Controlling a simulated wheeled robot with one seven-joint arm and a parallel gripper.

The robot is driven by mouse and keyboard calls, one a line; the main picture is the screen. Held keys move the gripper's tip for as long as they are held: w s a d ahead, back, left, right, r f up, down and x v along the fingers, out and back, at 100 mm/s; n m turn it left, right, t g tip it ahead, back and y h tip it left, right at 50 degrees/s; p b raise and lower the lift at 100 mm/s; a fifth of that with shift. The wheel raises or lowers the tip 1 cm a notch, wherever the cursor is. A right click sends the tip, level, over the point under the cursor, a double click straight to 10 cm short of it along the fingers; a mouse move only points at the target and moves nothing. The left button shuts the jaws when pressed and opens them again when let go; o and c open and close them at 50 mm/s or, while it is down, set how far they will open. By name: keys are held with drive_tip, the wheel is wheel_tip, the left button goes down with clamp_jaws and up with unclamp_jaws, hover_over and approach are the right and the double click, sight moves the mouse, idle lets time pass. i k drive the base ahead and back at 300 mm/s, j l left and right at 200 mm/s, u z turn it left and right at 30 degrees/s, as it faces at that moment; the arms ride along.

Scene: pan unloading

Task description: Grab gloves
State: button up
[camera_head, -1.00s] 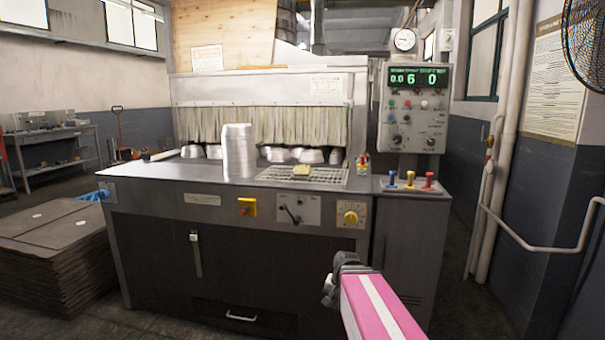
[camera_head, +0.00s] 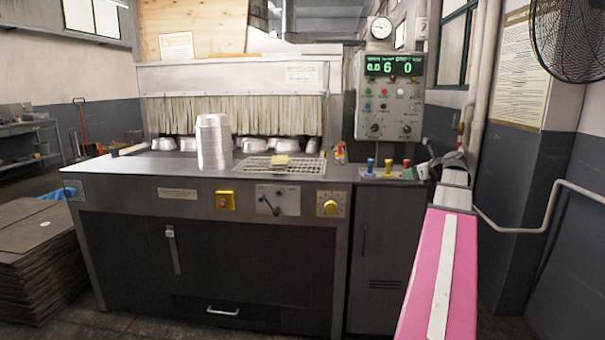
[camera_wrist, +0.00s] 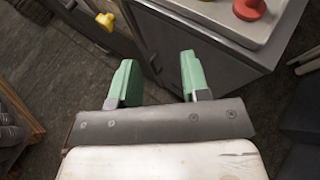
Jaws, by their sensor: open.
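A small yellowish bundle (camera_head: 281,160), probably the gloves, lies on a wire rack (camera_head: 258,170) on top of the grey machine, right of the stack of pans. It is too small to make out in detail. My gripper (camera_wrist: 157,75) shows in the wrist view with two green fingers spread apart and nothing between them. It points down past the machine's front right corner, with floor and cabinet side below. In the head view my pink arm reaches up at the right, beside the control box, well apart from the bundle. The bundle is not in the wrist view.
A tall stack of silver pans (camera_head: 213,143) stands on the machine top (camera_head: 130,166). Several pans sit before the fringe curtain (camera_head: 235,116). Coloured levers (camera_head: 388,166) stand at the right end below the control box (camera_head: 390,96). Cardboard sheets (camera_head: 30,265) are piled at left.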

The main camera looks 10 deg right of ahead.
sight(279, 164)
drive_tip(key=j+z, duration=0.15)
drive_tip(key=z, duration=0.25)
drive_tip(key=i+j+z, duration=0.1)
drive_tip(key=z, duration=0.3)
drive_tip(key=j+z, duration=0.25)
drive_tip(key=z, duration=0.15)
drive_tip(key=i+j+z, duration=0.15)
drive_tip(key=j, duration=0.4)
drive_tip(key=j+z, duration=0.2)
drive_tip(key=j, duration=0.35)
drive_tip(key=j+u, duration=0.35)
drive_tip(key=j, duration=0.75)
drive_tip(key=i+j+u, duration=0.1)
drive_tip(key=j+u, duration=0.25)
drive_tip(key=j, duration=0.75)
drive_tip(key=j+z, duration=0.15)
drive_tip(key=j, duration=0.4)
drive_tip(key=k+j+z, duration=0.2)
drive_tip(key=j, duration=0.35)
